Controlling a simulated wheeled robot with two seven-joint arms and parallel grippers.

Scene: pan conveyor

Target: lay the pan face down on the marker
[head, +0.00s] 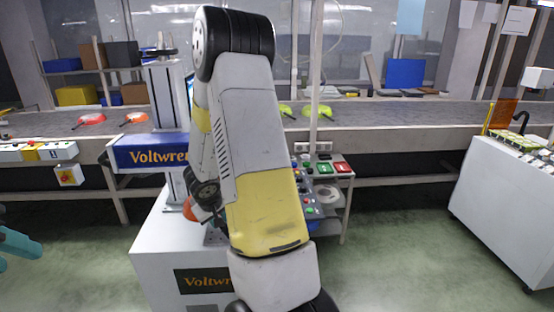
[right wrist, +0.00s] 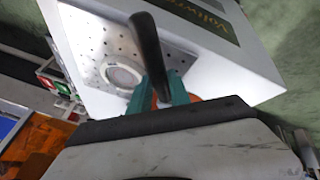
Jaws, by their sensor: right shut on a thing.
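My right gripper (right wrist: 165,92) has teal fingers shut on the black handle (right wrist: 147,45) of an orange pan (right wrist: 196,98). Most of the pan is hidden behind the gripper, so which way it faces cannot be told. An orange edge (head: 193,209) shows beside my arm in the head view. A round grey disc with a pale ring, seemingly the marker (right wrist: 122,76), lies on a perforated metal plate (right wrist: 92,42) atop the white cabinet, apart from the pan in the picture. My left gripper (head: 18,243) is teal, cut by the left edge; its jaw opening is unclear.
The white cabinet (head: 160,262) stands in front, partly behind my arm. Beyond it a conveyor (head: 390,113) carries red (head: 92,119), orange (head: 135,118) and yellow-green pans (head: 318,110). A button panel (head: 333,168) stands right of my arm; another white cabinet (head: 505,205) is farther right.

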